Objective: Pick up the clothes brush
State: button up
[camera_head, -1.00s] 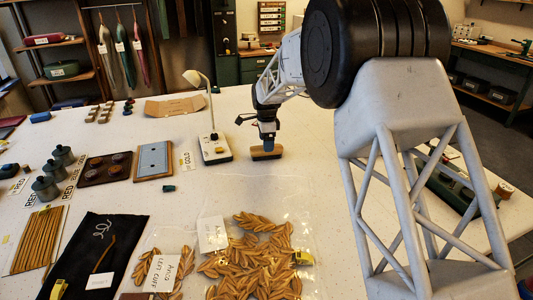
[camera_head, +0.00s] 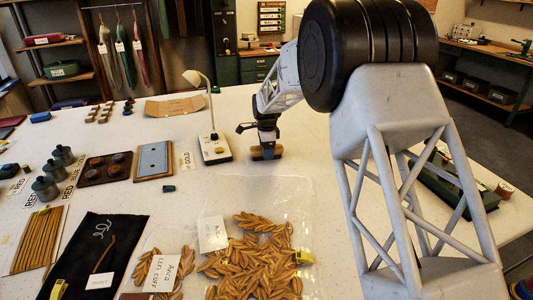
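The clothes brush (camera_head: 256,155) is a small tan-brown block lying on the white table, just right of the lamp base. My gripper (camera_head: 268,153) points straight down over it. Its dark fingers reach down to the brush and cover its middle, with the brush's ends showing on both sides. The view is too small and too far off to show whether the fingers are clamped on it or still apart.
A lamp with a white base (camera_head: 215,149) stands close left of the brush. A clear sheet with leaf-shaped pieces (camera_head: 262,262) lies in front. A framed blue panel (camera_head: 154,160) and a brown tray (camera_head: 105,168) lie further left.

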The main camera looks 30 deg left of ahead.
jog(key=c, duration=0.9)
jog(key=shift+r, duration=0.15)
jog(key=shift+r, duration=1.35)
jog(key=shift+s+r, duration=0.1)
jog(key=shift+r, duration=0.25)
jog(key=s+d, duration=0.3)
jog(key=s, duration=0.1)
jog(key=s+d+r, duration=0.1)
jog(key=s+d, duration=0.2)
jog(key=s, duration=0.1)
jog(key=s+d, duration=0.3)
jog(key=s, duration=0.1)
jog(key=shift+s+d+r, duration=0.15)
jog(key=shift+s+d, duration=0.1)
jog(key=shift+d, duration=0.05)
